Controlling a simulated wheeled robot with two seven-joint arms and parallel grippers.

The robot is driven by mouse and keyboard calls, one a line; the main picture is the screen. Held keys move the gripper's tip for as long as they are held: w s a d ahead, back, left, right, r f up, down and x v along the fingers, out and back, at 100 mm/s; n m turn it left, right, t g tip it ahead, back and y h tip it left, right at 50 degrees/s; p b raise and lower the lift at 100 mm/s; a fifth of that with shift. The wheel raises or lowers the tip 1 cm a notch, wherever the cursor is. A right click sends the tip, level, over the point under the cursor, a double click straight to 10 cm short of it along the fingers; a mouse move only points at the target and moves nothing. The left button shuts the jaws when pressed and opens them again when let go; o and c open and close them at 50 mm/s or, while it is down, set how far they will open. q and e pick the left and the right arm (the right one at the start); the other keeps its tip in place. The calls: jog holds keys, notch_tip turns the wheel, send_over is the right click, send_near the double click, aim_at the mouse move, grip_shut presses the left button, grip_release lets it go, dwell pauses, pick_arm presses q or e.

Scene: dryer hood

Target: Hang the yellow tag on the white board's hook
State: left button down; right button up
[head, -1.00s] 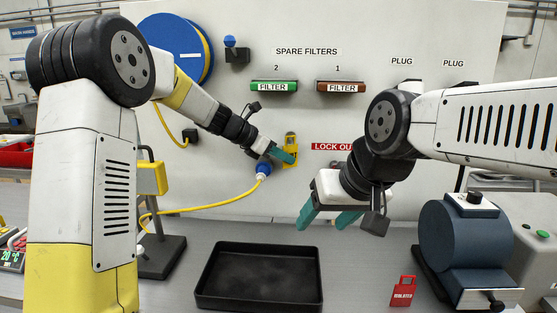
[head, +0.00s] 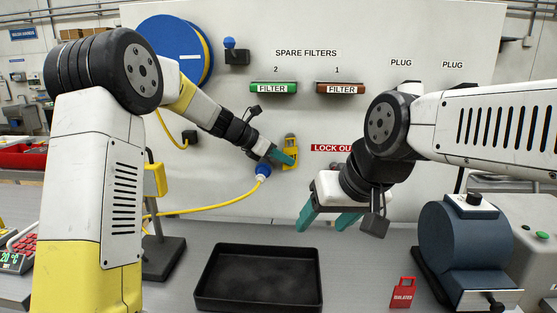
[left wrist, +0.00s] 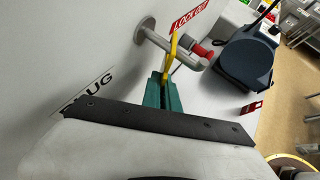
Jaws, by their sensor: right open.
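The yellow tag (head: 290,143) is at the white board (head: 370,30), left of the red LOCK OUT label (head: 330,148). My left gripper (head: 284,156) is shut on its lower part. In the left wrist view the tag (left wrist: 172,48) stands edge-on between the teal fingers (left wrist: 163,90). There it crosses the grey hook (left wrist: 155,37), which comes out of a round base on the board and has a red part near its end. I cannot tell whether the hook passes through the tag's hole. My right gripper (head: 340,222) is open and empty, in front of the board.
A black tray (head: 258,278) lies on the grey bench. A red tag (head: 403,292) lies right of it, near a blue-grey motor-like machine (head: 465,240). A blue plug (head: 263,170) on a yellow cable is just below my left gripper. Filters (head: 342,88) sit higher on the board.

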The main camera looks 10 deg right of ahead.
pick_arm(q)
jog(key=c, duration=1.6)
grip_release()
jog(key=shift+o, duration=0.2)
jog(key=shift+a, duration=0.1)
jog(key=v, duration=0.7)
jog(key=shift+r, duration=0.1)
jog(key=s+a+f+m+t+y, duration=0.1)
jog(key=s+a+m+y, duration=0.1)
jog(key=s+a+m, duration=0.5)
jog(key=s+a+f+m+t+y, duration=0.1)
jog(key=s+a+m+y, duration=0.2)
jog(key=s, duration=1.1)
jog(key=s+a+f+m+y, duration=0.1)
jog(key=s+a+m+y, duration=0.2)
jog(key=s+a+m, duration=0.7)
jog(key=shift+s+a+f+m+t, duration=0.4)
jog(key=shift+s+m, duration=0.1)
jog(key=shift+m, duration=0.6)
